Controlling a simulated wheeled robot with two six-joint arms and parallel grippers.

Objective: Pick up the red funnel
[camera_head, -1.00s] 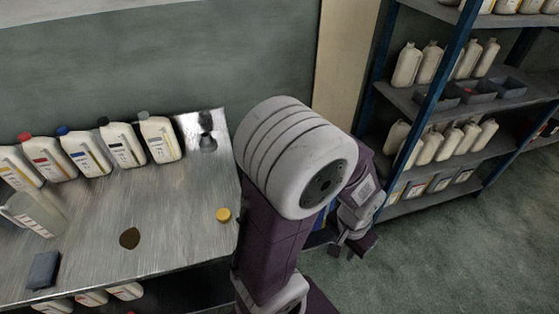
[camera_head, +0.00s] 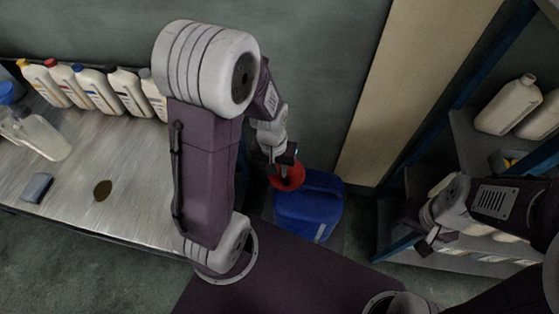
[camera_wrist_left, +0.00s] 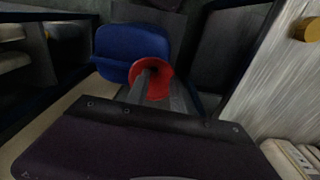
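The red funnel (camera_head: 288,176) is at my left gripper (camera_head: 285,157), in front of and partly over the blue container. In the left wrist view the funnel (camera_wrist_left: 160,85) lies between and around the grey fingers of my left gripper (camera_wrist_left: 157,88). A fingertip overlaps its dark mouth. I cannot tell whether the fingers are closed on its wall. My right gripper (camera_head: 432,241) hangs on the right, in front of the shelf and away from the funnel. Its finger gap is not clear.
A blue container (camera_head: 312,207) stands on the floor by the wall; it also shows in the left wrist view (camera_wrist_left: 118,43). A metal workbench (camera_head: 135,170) with several bottles is on the left. A blue-framed shelf (camera_head: 463,124) stands on the right.

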